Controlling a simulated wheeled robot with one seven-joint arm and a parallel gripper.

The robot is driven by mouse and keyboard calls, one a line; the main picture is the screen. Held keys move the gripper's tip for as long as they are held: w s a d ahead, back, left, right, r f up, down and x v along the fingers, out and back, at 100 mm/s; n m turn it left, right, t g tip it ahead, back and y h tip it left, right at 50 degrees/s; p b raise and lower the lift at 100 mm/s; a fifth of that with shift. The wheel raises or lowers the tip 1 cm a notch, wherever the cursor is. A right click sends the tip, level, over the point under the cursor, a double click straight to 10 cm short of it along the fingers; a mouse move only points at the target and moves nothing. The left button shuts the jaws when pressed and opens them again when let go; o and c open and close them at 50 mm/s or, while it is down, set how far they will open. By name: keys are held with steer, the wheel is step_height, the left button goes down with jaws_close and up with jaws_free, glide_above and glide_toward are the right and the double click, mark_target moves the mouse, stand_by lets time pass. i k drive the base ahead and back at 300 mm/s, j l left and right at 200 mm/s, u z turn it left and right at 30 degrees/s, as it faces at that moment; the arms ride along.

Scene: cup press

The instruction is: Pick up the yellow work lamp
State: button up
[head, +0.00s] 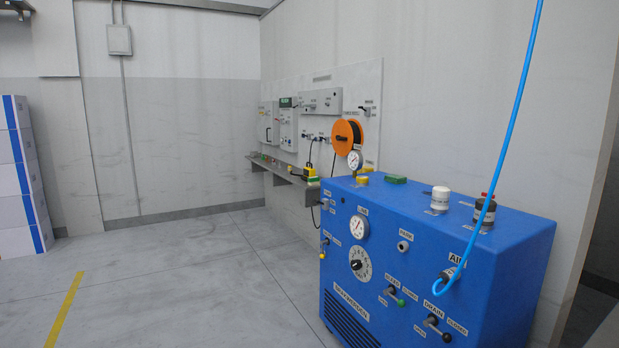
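A small yellow and black object (309,171), which looks like the yellow work lamp, sits on the grey shelf (284,178) below the wall panel. It is far off and small, so its details are hard to tell. My gripper does not show in the head view.
A large blue machine (440,235) with gauges, levers and a blue air hose (509,118) fills the right foreground, in front of the shelf's near end. An orange reel (343,138) hangs on the panel. Stacked blue and white boxes (22,180) stand left. The middle floor is clear.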

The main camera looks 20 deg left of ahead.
mark_target(308, 172)
steer(key=i+j+u, duration=0.6)
steer(key=i+j, duration=0.15)
steer(key=i+j+u, duration=0.3)
steer(key=i+u, duration=0.3)
steer(key=i, duration=0.25)
steer(key=i+j+u, duration=0.1)
steer(key=i+u, duration=0.2)
steer(key=i, duration=0.15)
steer(key=i+z, duration=0.15)
steer(key=i, duration=1.7)
steer(key=i+l+z, duration=0.1)
steer(key=i+z, duration=0.3)
steer(key=i, duration=0.25)
steer(key=i+z, duration=0.45)
steer(key=i, duration=0.2)
steer(key=i+j+z, duration=0.4)
steer(key=i, duration=0.2)
steer(key=i+z, duration=0.35)
steer(key=i, duration=0.9)
